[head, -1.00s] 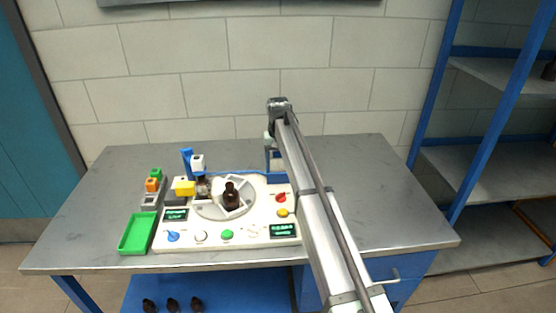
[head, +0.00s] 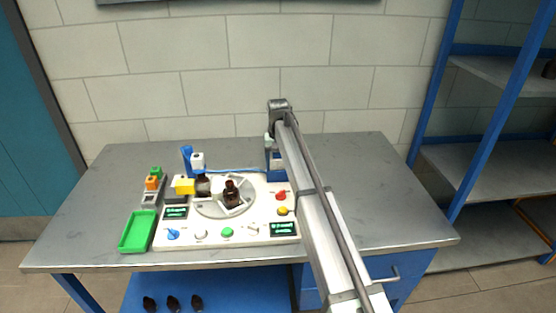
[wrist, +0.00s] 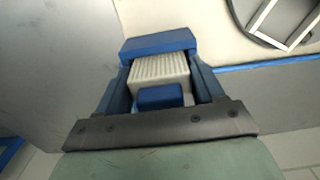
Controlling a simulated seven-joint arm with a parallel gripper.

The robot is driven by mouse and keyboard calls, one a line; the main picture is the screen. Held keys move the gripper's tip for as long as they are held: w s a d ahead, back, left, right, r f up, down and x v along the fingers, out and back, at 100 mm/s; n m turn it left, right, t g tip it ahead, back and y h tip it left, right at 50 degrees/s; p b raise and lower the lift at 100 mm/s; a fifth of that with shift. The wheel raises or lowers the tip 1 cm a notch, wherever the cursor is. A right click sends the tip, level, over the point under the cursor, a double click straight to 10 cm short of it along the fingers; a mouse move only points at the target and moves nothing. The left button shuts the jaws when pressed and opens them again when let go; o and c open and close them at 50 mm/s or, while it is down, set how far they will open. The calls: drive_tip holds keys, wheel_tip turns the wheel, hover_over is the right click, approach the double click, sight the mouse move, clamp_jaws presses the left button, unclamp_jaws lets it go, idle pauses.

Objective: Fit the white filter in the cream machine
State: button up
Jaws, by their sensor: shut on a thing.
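The white filter (wrist: 160,70) is a ribbed white block with a blue grip piece (wrist: 160,97) on its near side. My gripper (wrist: 160,66) is shut on it, with a blue finger on each side in the wrist view. A blue block (wrist: 158,42) lies just beyond the filter; I cannot tell whether they touch or the filter is inside. The cream machine (head: 250,232) stands on the table. At its right rear a blue housing (head: 273,158) shows beside my arm, which hides much of that corner and the gripper in the head view.
The machine's turntable (head: 210,211) carries a brown bottle (head: 232,194); another brown bottle (head: 203,186) is by the yellow block (head: 184,186). A green tray (head: 137,232) and a rack of coloured blocks (head: 152,184) stand left. The table's right side (head: 375,190) is clear.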

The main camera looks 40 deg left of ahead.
drive_tip(key=shift+f, duration=0.15)
drive_tip(key=o, duration=1.1)
drive_tip(key=shift+o, duration=0.3)
drive_tip(key=shift+s+f, duration=0.1)
drive_tip(key=shift+r, duration=3.1)
